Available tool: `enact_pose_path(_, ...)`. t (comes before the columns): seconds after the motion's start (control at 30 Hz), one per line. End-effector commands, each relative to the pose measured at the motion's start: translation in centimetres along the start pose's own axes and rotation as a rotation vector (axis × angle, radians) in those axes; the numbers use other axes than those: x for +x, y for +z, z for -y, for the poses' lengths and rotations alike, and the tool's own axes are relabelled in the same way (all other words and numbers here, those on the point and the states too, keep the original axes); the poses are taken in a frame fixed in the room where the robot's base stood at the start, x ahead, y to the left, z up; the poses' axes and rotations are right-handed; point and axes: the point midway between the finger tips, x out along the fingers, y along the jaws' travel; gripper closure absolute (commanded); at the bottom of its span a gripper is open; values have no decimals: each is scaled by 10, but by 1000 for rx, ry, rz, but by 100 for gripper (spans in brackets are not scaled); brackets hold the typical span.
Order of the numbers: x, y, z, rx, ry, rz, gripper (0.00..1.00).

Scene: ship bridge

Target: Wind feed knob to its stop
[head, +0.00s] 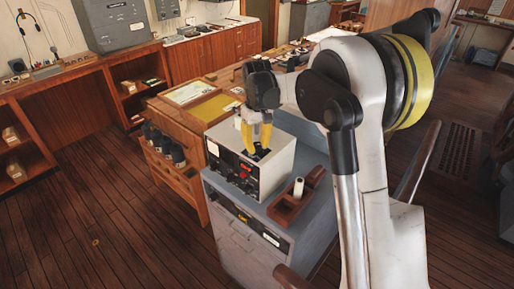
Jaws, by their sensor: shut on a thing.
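A white box-shaped instrument (272,173) stands on a grey cabinet in the head view. Its dark front panel (236,172) carries small knobs and red lights. My gripper (258,148) points down over the top of this box, its yellow fingers closed around a small dark part there. This looks like the feed knob, but the fingers hide most of it. A dark patch shows on the box top around the fingertips. I cannot tell how far the knob is turned.
A wooden tray (287,213) with a white cylinder (298,188) sits on the grey cabinet (226,236), right of the instrument. A wooden desk (166,113) stands behind, with dark bottles (177,154) in its side rack. Open plank floor (95,205) lies to the left.

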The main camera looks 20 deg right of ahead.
Motion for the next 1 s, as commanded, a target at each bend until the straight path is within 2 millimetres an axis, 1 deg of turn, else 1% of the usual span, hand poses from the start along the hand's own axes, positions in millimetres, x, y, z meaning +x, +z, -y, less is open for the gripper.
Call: enact_pose_path(1.0,1,0,0,962,0,1,100)
